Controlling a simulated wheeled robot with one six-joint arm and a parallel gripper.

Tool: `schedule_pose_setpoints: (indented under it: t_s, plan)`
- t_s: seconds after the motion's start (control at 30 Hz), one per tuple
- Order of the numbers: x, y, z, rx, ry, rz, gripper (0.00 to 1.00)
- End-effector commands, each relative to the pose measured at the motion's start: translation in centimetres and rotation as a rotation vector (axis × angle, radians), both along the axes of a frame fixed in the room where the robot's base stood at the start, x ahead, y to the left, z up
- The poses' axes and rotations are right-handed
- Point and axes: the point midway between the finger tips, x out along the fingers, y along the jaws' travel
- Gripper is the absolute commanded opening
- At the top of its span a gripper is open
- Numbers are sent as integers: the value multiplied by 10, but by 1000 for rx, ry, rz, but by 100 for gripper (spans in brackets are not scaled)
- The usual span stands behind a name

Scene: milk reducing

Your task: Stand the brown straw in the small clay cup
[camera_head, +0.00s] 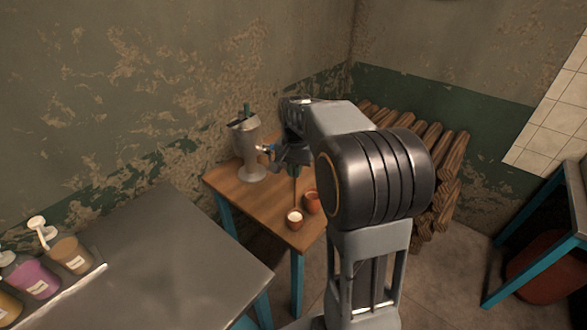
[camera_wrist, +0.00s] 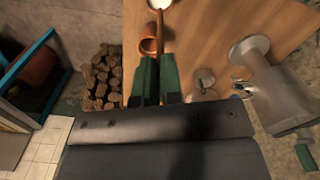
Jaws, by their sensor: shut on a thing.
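My gripper (camera_wrist: 160,68) is shut on the brown straw (camera_wrist: 160,32), which also shows in the head view (camera_head: 295,189). The straw hangs roughly upright below the fingers. Its lower end meets a clay cup with white contents (camera_head: 295,219) in the picture; whether it is inside or just above, I cannot tell. That cup is cut off at the top of the wrist view (camera_wrist: 152,7). A second clay cup (camera_head: 312,204) stands close beside it, partly behind my arm, and shows in the wrist view (camera_wrist: 147,46) left of the straw.
Both cups are near the front corner of a wooden table (camera_head: 228,184). A metal machine (camera_head: 249,150) stands at its back left. A metal counter (camera_head: 150,250) with bottles (camera_head: 75,255) is at the left. Stacked logs (camera_head: 445,160) are beyond the table.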

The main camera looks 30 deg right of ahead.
Motion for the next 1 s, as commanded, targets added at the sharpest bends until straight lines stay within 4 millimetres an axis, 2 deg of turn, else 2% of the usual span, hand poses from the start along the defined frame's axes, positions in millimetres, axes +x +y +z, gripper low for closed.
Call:
schedule_pose_setpoints:
  t_s: [1.0]
  plan:
    - [0,-1,-87,1,1,-2,0]
